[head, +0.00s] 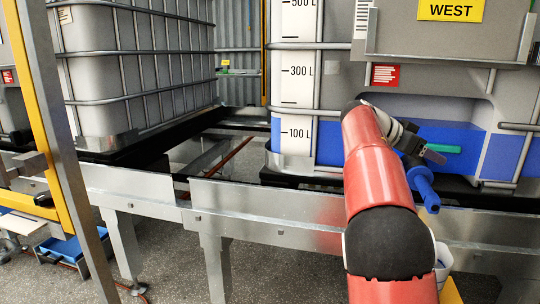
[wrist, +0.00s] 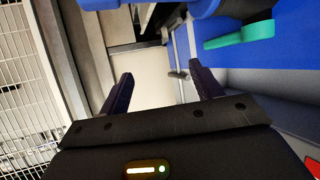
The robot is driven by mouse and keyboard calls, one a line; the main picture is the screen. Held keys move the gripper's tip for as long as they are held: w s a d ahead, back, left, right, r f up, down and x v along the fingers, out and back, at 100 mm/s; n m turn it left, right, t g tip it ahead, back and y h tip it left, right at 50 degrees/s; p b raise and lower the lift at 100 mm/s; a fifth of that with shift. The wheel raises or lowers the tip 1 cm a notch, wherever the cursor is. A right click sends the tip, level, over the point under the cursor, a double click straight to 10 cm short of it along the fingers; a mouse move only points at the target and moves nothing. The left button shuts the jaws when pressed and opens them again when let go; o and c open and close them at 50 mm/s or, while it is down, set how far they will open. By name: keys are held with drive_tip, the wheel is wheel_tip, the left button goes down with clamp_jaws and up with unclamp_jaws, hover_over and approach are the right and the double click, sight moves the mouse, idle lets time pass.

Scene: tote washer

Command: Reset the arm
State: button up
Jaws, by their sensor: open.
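My red and black arm (head: 377,180) reaches forward from the lower right of the head view to the front of the tank marked WEST. Its far end is beside the tank's outlet valve, and the fingers cannot be made out there. In the wrist view my gripper (wrist: 162,85) has its two dark fingers wide apart with nothing between them. The valve has a green handle (head: 442,148) and a blue spout (head: 425,188). In the wrist view the green handle (wrist: 240,34) lies above and right of the right finger, apart from it.
The WEST tank (head: 335,150) shows blue liquid a little above its 100 L mark. A second caged tank (head: 105,50) stands at left. A metal rail (head: 265,212) runs across the front. A yellow and grey post (head: 55,150) stands at near left. A blue tray (head: 65,243) is low behind it.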

drive_tip(key=s+a+f+n+t+y, duration=0.1)
drive_tip(key=s+a+f+n+y, duration=0.3)
drive_tip(key=s+a+f, duration=0.3)
drive_tip(key=s+a+f+n+t+y, duration=0.2)
drive_tip(key=s+a+f+n+y, duration=0.2)
drive_tip(key=s, duration=1.1)
drive_tip(key=s+a+f+n+t+y, duration=0.1)
drive_tip(key=s+a+f+n+y, duration=0.4)
drive_tip(key=s+a+f+n, duration=0.3)
drive_tip(key=s+a+f, duration=0.2)
drive_tip(key=s+a, duration=0.1)
drive_tip(key=s, duration=0.1)
drive_tip(key=shift+a+n, duration=0.2)
drive_tip(key=shift+n, duration=0.1)
drive_tip(key=shift+r, duration=0.1)
idle(1.5)
